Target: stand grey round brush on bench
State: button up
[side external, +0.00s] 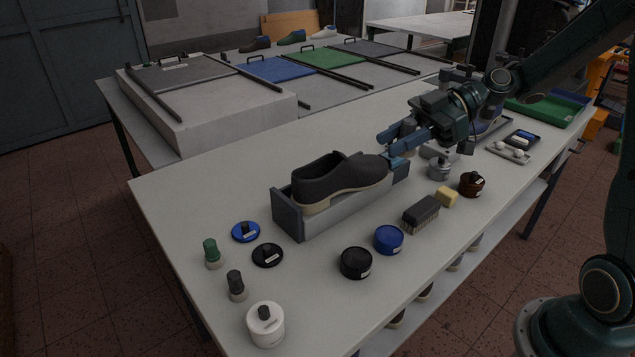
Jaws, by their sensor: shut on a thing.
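My gripper (398,141), with blue fingers, is at the middle right, just beyond the toe of the dark shoe and above the bench (200,190). It is shut on a small grey thing, apparently the grey round brush (407,127). The fingers hide much of the brush, so its full shape and tilt are hard to tell. I cannot clearly tell whether its lower end touches the bench or a thing behind the shoe.
The dark shoe (340,180) sits in a grey holder (310,222) close to my gripper. The left bench surface is mostly clear.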

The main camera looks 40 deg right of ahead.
jog(key=shift+w+f, duration=0.1)
jog(key=shift+w, duration=0.05)
jog(key=w+d+f+m+t+h, duration=0.3)
jog(key=w+f+m+t+h, duration=0.4)
jog(key=w+f+m+h, duration=0.1)
jog(key=shift+w+f+m+h, duration=0.2)
jog(key=shift+w+m+h, duration=0.1)
jog(key=shift+w+m, duration=0.6)
jog(key=shift+s, duration=0.15)
jog(key=shift+a, duration=0.1)
jog(key=shift+s+a+r+n+g+y, duration=0.45)
jog(key=shift+s+r+n+g+y, duration=0.9)
jog(key=shift+s+n, duration=0.3)
jog(key=shift+s+a+r+n+g+y, duration=0.5)
jog(key=shift+s+r+n+g+y, duration=0.6)
jog(key=shift+s+r+n+y, duration=0.5)
jog(key=shift+s+a+r+n+g+y, duration=0.45)
jog(key=shift+s+r+n+g+y, duration=0.85)
jog(key=shift+s+n, duration=0.4)
